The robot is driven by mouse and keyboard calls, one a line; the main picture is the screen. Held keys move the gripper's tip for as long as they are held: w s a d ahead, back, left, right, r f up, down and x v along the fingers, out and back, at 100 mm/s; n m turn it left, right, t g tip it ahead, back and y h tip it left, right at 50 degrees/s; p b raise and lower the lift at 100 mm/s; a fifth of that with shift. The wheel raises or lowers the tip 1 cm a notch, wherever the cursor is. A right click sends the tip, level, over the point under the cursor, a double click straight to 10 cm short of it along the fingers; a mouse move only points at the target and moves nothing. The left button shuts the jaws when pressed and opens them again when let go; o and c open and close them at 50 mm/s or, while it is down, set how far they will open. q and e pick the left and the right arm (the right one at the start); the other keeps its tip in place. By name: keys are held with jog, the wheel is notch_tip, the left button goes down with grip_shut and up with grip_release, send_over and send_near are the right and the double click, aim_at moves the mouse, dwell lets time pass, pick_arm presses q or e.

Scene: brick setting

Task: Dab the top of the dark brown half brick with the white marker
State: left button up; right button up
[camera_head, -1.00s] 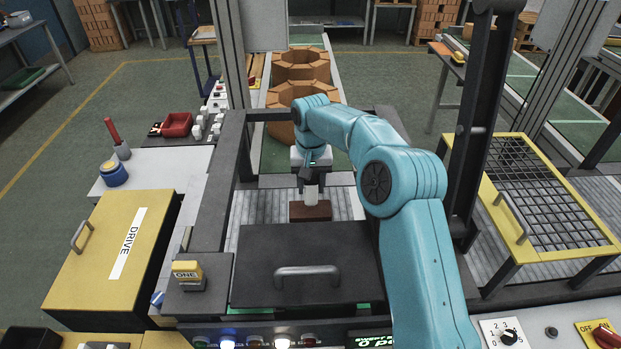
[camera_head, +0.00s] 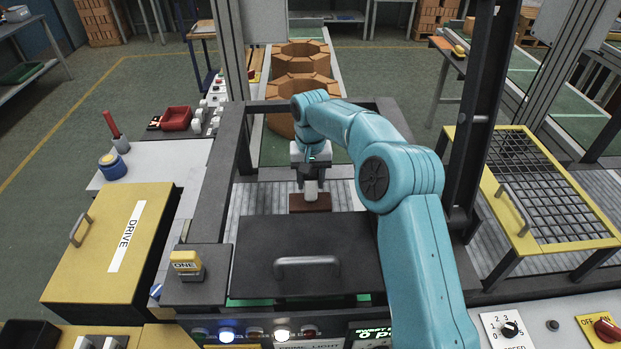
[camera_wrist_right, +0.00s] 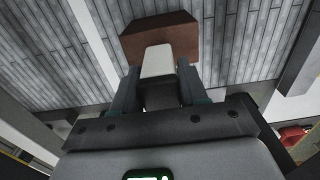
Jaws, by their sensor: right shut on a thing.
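The dark brown half brick (camera_head: 310,203) lies on the grey slatted bed inside the machine frame. It also shows in the right wrist view (camera_wrist_right: 160,32), just beyond my fingertips. My right gripper (camera_head: 311,176) points down over it, its fingers (camera_wrist_right: 155,88) shut on the white marker (camera_wrist_right: 158,62). The marker's pale end (camera_head: 311,190) is at the brick's top in the head view; I cannot tell whether it touches. My left gripper is not in view.
A dark cover with a handle (camera_head: 307,262) lies in front of the brick. Dark frame posts stand at both sides of the bed. A yellow DRIVE box (camera_head: 108,245) is at the left, a yellow mesh guard (camera_head: 540,190) at the right. Orange ring-shaped bricks (camera_head: 300,88) stand behind.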

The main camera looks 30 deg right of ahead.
jog(key=shift+w+a+f, duration=0.1)
jog(key=shift+w+f, duration=0.1)
jog(key=shift+f, duration=0.05)
jog(key=shift+s+f, duration=0.1)
jog(key=shift+f, duration=0.15)
dwell(0.5)
dwell(0.8)
